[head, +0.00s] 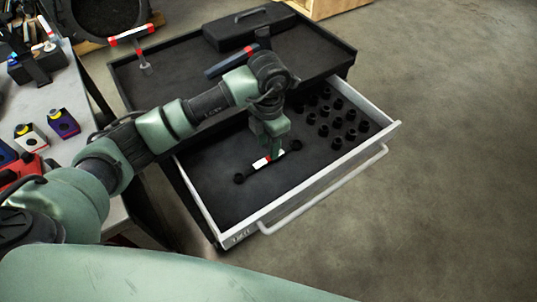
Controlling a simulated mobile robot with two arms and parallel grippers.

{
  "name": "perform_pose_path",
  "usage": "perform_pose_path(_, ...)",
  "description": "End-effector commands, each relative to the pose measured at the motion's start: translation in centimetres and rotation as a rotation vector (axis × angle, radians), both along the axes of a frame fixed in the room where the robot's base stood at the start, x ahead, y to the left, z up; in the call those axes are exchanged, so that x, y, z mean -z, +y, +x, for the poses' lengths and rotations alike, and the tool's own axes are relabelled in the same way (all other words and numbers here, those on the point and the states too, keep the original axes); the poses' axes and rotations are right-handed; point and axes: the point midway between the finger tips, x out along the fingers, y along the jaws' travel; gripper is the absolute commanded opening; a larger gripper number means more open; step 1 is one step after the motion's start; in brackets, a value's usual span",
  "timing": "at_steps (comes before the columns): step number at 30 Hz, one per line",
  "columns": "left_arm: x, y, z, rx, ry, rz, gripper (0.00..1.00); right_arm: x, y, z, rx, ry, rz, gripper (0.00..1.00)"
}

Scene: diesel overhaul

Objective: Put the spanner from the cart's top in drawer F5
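The spanner (248,173) is a dark double-ended bar with a white and red patch near its middle. It shows over the dark floor of the open drawer (325,191), which has a pale rim and a long bar handle. The small label on the drawer's front is too small to read. My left gripper (270,156) points down into the drawer, at the spanner's middle. Its fingertips are too small and covered to tell whether they grip the spanner, or whether the spanner rests on the floor. My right gripper is out of view.
Several black sockets (337,124) stand in the drawer's far right part. A workbench (72,98) stands at left. The floor at right is clear.

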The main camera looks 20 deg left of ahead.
Motion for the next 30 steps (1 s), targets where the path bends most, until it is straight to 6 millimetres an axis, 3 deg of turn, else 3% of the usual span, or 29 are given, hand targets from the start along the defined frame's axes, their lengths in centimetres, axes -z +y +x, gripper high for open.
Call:
perform_pose_path(6,-4.2,0.0,0.1,0.001,-0.004,0.0,0.4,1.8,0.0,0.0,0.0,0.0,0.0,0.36)
perform_pose_path(12,-6.5,0.0,0.0,-0.001,-0.001,0.001,0.4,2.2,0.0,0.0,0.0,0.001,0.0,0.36)
perform_pose_path(30,-6.8,0.0,0.0,0.0,0.001,0.0,0.4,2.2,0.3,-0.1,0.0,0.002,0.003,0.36)
